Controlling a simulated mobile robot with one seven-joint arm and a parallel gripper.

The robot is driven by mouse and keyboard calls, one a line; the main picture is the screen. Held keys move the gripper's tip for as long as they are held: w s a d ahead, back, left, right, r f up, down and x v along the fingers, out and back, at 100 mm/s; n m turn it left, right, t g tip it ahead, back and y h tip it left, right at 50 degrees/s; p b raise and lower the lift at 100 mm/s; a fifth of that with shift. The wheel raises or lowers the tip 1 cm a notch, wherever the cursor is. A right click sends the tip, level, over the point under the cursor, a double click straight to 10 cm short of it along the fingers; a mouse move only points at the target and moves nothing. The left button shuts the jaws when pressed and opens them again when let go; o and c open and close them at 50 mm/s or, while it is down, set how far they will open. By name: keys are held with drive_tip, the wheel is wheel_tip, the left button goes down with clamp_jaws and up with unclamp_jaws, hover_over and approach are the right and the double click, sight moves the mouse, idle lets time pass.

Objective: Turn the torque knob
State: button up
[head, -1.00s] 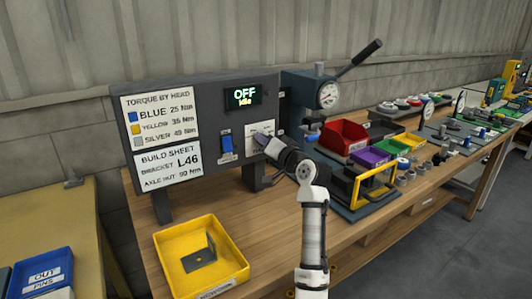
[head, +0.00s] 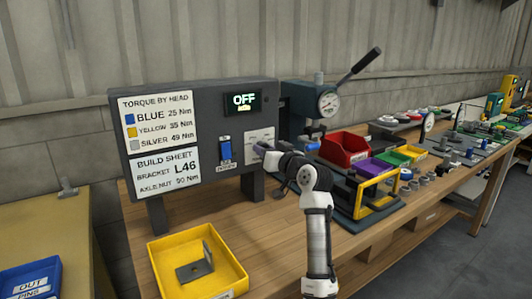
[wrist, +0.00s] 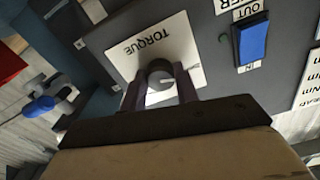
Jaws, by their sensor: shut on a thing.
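The torque knob (wrist: 160,73) is a small round dark knob on a white plate (wrist: 185,40) marked TORQUE. My gripper (wrist: 160,88) has one finger on each side of the knob and is shut on it. In the head view my gripper (head: 261,149) reaches the panel's lower right from the front and hides the knob. The dark panel (head: 222,104) stands upright with a display (head: 244,102) reading OFF; the small line under it is blurred. The knob's pointer setting is not readable.
A blue rocker switch (wrist: 251,43) sits beside the torque plate; it also shows in the head view (head: 225,150). A press with a lever (head: 328,103) and red, purple and green bins stand right. A yellow tray (head: 165,270) with a bracket lies in front on the bench.

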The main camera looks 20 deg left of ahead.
drive_tip(key=o, duration=1)
drive_tip(key=b+v, duration=0.2)
drive_tip(key=v, duration=1.1)
drive_tip(key=shift+s+d, duration=0.25)
drive_tip(key=shift+d, duration=0.05)
